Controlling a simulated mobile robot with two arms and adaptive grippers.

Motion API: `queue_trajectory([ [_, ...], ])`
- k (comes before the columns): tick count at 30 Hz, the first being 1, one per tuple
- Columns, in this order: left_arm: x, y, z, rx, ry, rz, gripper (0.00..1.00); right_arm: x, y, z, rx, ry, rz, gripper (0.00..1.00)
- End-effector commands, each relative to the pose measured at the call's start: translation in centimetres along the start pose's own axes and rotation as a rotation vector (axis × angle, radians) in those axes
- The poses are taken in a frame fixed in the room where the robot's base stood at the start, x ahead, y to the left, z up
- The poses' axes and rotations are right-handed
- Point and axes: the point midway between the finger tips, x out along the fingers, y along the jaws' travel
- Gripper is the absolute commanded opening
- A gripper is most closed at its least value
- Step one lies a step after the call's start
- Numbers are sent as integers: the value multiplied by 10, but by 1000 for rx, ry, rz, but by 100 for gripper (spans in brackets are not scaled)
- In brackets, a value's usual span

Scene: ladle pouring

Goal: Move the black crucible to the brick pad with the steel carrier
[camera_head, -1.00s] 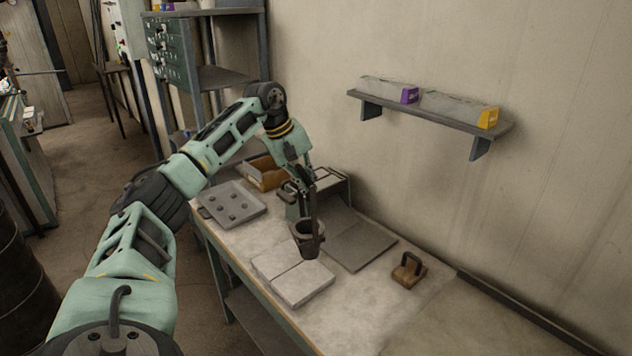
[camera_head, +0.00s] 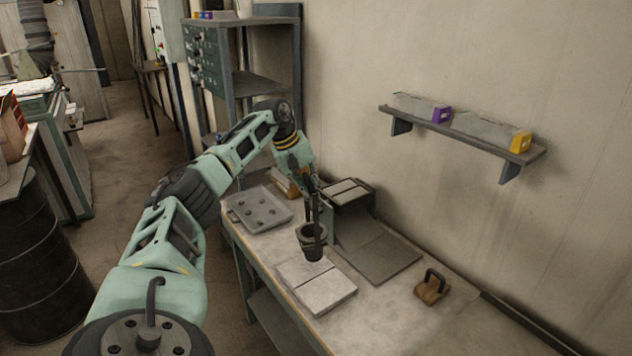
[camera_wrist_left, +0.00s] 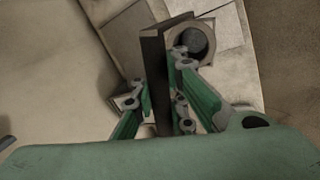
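The black crucible (camera_head: 314,249) hangs upright in the ring of the steel carrier (camera_head: 316,214), above the bench. It also shows in the left wrist view (camera_wrist_left: 190,42) as a dark round opening. My left gripper (camera_head: 312,193) is shut on the carrier's upright bar; in the left wrist view the fingers flank this dark bar (camera_wrist_left: 154,75). The pad of pale bricks (camera_head: 325,290) lies flat on the bench, just below the crucible in the picture. The crucible looks raised clear of it; the exact gap cannot be told. My right gripper is out of view.
Dark flat plates (camera_head: 385,260) lie right of the pale bricks. A wooden block with a black handle (camera_head: 432,287) stands farther right. A grey tray with round hollows (camera_head: 240,222) and a dark box (camera_head: 347,194) are behind. A wall shelf (camera_head: 465,137) is above.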

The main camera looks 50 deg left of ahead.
Motion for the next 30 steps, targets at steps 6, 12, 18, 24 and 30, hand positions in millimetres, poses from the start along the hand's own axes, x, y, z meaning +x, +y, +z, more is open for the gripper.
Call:
queue_trajectory([
  [6,20,-8,0,0,2,4,0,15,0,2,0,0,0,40],
  [12,36,-15,-1,0,3,4,0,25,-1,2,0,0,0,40],
  [18,53,-22,0,-1,2,4,0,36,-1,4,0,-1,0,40],
  [24,70,-29,0,-1,2,2,0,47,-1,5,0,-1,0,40],
  [30,87,-36,0,0,1,1,0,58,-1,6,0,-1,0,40],
])
